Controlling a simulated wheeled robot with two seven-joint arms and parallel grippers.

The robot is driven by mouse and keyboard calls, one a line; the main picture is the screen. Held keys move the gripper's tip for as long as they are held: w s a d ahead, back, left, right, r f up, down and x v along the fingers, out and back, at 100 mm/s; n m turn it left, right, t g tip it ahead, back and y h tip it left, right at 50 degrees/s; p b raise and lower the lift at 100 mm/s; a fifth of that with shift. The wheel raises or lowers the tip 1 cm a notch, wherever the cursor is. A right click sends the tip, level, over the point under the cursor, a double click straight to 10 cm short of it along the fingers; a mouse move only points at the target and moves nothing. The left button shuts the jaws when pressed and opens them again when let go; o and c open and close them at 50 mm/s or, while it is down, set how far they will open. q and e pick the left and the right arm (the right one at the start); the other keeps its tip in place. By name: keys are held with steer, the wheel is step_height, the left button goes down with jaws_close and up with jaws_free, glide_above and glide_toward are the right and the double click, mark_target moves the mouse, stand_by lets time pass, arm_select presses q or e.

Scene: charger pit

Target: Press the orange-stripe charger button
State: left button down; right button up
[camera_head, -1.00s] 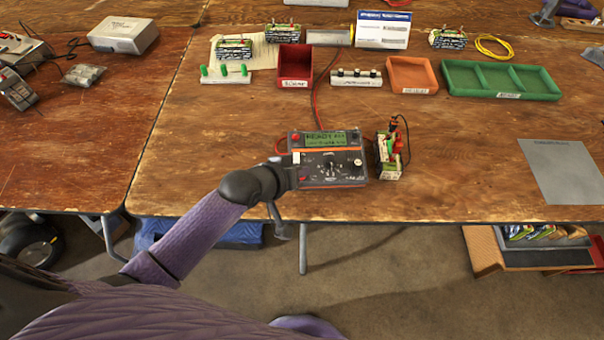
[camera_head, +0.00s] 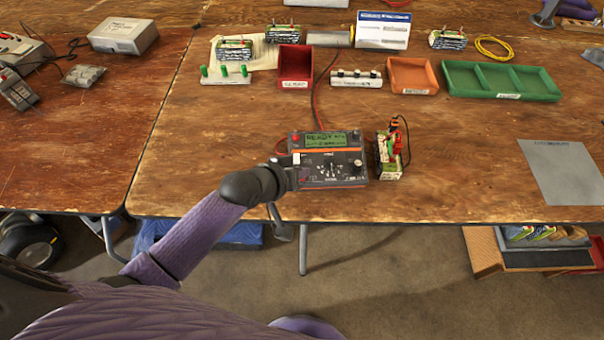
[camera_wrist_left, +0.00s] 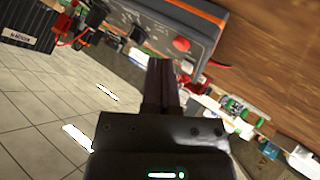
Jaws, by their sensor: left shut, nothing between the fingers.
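The charger (camera_head: 345,167) is a dark box with an orange stripe, a lit green screen reading READY and a dial, near the table's front edge. A round red button (camera_head: 296,137) sits at its upper left. The red button (camera_wrist_left: 181,44) and orange stripe (camera_wrist_left: 195,12) also show in the left wrist view. My left gripper (camera_head: 302,173) is at the charger's left front side, its tips overlapping the front panel in the head view. In the wrist view its shut, empty fingers (camera_wrist_left: 168,72) point toward the panel beside the red button; contact is unclear.
A battery pack with wires (camera_head: 390,152) stands right of the charger. A red bin (camera_head: 295,68), an orange tray (camera_head: 412,75) and a green tray (camera_head: 500,80) stand farther back. Bare wood lies around the charger, and a grey sheet (camera_head: 562,170) lies at right.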

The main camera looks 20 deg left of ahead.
steer(key=shift+d, duration=0.2)
steer(key=shift+a, duration=0.3)
arm_select(q)
steer(key=shift+w+f, duration=0.1)
steer(key=shift+f, duration=0.35)
arm_select(e)
steer(key=shift+a+f, duration=0.15)
steer(key=shift+a, duration=0.1)
steer(key=shift+d, duration=0.15)
